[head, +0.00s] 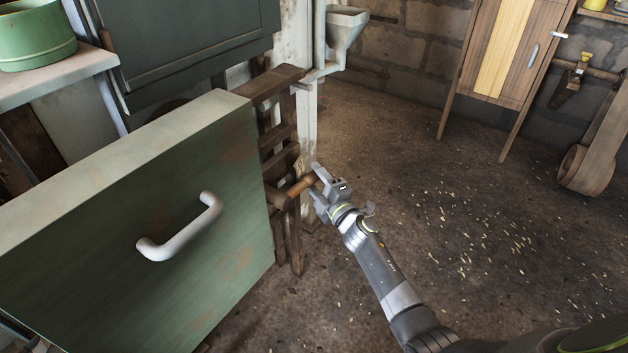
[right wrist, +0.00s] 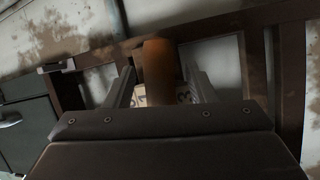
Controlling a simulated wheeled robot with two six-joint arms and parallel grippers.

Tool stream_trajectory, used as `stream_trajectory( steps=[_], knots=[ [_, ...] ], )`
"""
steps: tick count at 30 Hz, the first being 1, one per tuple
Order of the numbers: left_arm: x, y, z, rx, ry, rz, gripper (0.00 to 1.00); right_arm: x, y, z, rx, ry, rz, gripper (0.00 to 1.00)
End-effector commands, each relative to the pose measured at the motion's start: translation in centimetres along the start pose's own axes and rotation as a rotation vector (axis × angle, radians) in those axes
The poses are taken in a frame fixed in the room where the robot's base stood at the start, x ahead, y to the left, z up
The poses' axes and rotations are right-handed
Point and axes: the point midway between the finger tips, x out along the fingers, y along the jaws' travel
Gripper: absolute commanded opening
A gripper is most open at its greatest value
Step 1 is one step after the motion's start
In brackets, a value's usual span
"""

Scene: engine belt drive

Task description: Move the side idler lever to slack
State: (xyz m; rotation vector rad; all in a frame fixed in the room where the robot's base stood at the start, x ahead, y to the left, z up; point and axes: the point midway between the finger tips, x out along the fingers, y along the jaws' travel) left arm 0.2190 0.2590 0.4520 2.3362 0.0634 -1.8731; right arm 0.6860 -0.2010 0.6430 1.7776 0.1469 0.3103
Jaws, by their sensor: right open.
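The side idler lever's brown cylindrical handle (head: 301,185) sticks out to the right from a dark wooden frame beside the green cabinet. My right gripper (head: 319,186) is at the handle's outer end, with its jaws open. In the right wrist view the orange-brown handle (right wrist: 158,62) stands between the two spread fingers (right wrist: 161,85), with a gap visible on each side. A pale plate with numerals (right wrist: 186,96) shows partly behind the handle. The lever's inner end is hidden. My left gripper is out of view.
The green cabinet (head: 110,205) with a pale handle (head: 180,232) stands close to the left of the dark wooden frame (head: 276,150). A grey hopper (head: 343,30) on a pale post rises behind. The floor (head: 450,220) to the right is open.

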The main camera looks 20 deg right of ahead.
Motion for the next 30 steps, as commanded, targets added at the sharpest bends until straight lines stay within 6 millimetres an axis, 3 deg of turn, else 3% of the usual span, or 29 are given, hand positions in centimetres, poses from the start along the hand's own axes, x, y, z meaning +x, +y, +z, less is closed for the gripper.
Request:
stream_trajectory(
  steps=[13,24,30],
  knots=[
    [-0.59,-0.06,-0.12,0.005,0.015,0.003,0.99,1.01,0.03,-0.02,0.001,-0.001,0.0,0.5],
    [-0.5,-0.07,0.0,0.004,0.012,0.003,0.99,0.98,0.02,-0.02,0.001,0.0,0.0,0.02],
    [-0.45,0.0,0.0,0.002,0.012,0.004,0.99,0.97,0.03,-0.02,-0.002,0.0,0.001,0.0]
  ],
)
